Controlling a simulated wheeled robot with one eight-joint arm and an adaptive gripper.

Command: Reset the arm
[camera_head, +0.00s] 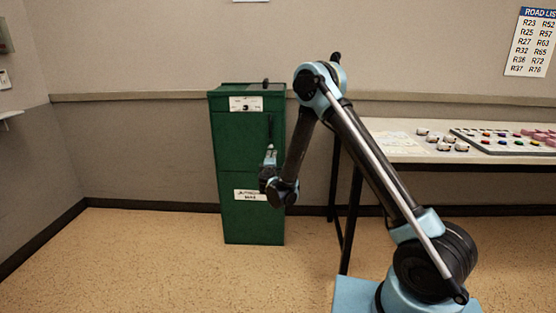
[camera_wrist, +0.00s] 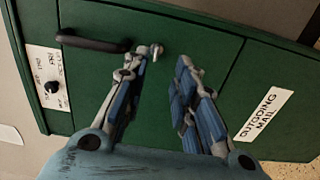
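My arm reaches out to a green cabinet (camera_head: 230,140) standing against the back wall. My gripper (camera_head: 270,152) is in front of the cabinet's right side, just below a dark vertical handle (camera_head: 270,127). The cabinet doors look closed.
The cabinet has a white panel with a black knob (camera_wrist: 50,87) and an "OUTGOING MAIL" label (camera_wrist: 263,114). A table (camera_head: 400,150) to the right holds several small cups (camera_head: 440,140) and a tray of coloured pieces (camera_head: 500,135). The floor on the left is clear.

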